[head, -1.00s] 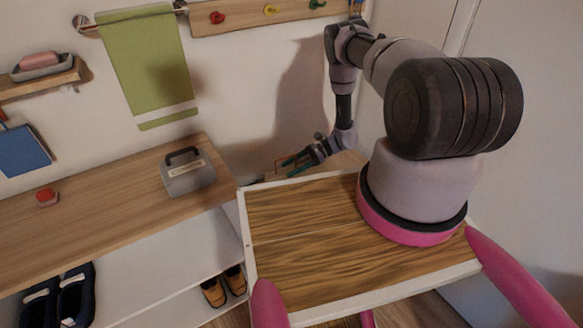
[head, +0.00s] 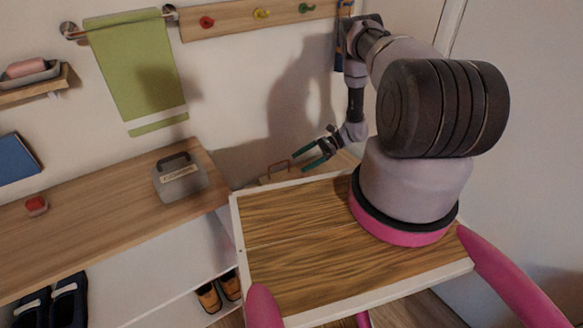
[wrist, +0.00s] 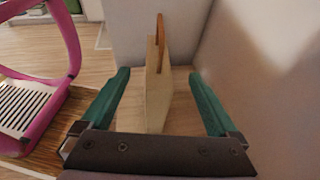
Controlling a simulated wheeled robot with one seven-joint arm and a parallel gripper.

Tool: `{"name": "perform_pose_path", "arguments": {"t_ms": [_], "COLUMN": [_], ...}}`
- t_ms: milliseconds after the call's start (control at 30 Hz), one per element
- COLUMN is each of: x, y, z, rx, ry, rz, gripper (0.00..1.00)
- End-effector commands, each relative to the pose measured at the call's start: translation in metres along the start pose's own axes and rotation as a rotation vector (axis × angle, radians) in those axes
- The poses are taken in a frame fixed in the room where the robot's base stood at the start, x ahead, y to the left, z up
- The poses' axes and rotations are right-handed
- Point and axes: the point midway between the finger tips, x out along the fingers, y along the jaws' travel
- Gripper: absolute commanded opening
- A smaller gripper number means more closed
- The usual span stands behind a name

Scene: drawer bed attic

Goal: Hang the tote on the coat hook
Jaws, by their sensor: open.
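The tote looks like a thin beige upright body with a brown loop handle (wrist: 160,30). In the wrist view, its body (wrist: 157,90) stands on edge between my two green fingers, with gaps on both sides. In the head view, its brown handle (head: 278,168) shows behind my wooden top, which hides most of its body. My gripper (head: 300,162) is open just right of the handle; it also shows in the wrist view (wrist: 160,74). The hook rail (head: 232,20) on the wall has red (head: 206,22), yellow (head: 262,14) and green (head: 306,8) hooks.
A green towel (head: 135,70) hangs left of the rail. Shoes (head: 218,290) stand below. A wall stands close right of the tote.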

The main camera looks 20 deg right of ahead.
Motion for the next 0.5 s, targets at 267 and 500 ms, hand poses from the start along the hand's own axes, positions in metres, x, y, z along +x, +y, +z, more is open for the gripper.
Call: {"name": "perform_pose_path", "arguments": {"t_ms": [267,500], "x": [-0.025,-0.029], "y": [0.0,-0.003], "z": [0.0,0.006], "rx": [0.0,-0.01], "ry": [-0.001,0.007], "rz": [-0.001,0.004], "gripper": [0.95,0.95]}}
